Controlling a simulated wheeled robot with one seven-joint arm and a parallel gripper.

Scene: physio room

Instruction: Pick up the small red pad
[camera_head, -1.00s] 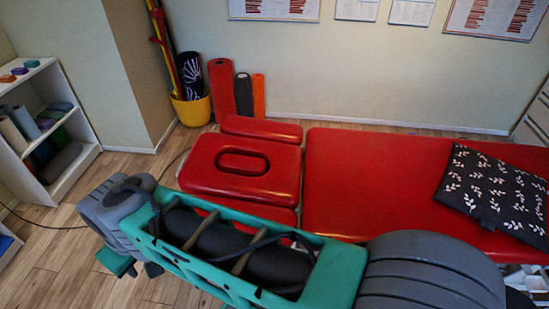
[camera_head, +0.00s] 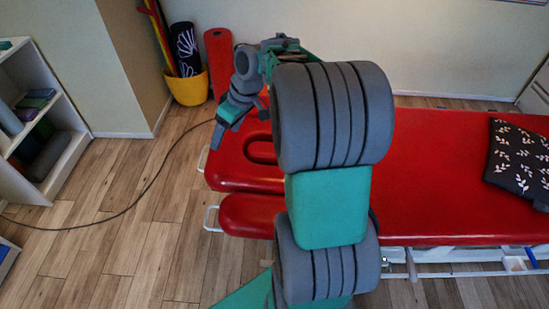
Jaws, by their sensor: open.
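A red massage table (camera_head: 450,170) has a head section (camera_head: 228,168) with an oval face hole. A smaller red pad (camera_head: 245,212) sits along the near side of the head section. Another small red pad at its far side is mostly hidden behind my arm. I cannot tell which of these is the task's pad. My gripper (camera_head: 222,132) is open and points down, overlapping the far left edge of the head section in the picture. It appears empty, and its height above the table is unclear.
A dark leaf-patterned cushion (camera_head: 516,162) lies on the table's right part. A yellow bucket (camera_head: 188,87) and a red roll (camera_head: 219,60) stand by the wall. White shelves (camera_head: 75,125) stand left. A cable (camera_head: 135,200) crosses the open wooden floor.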

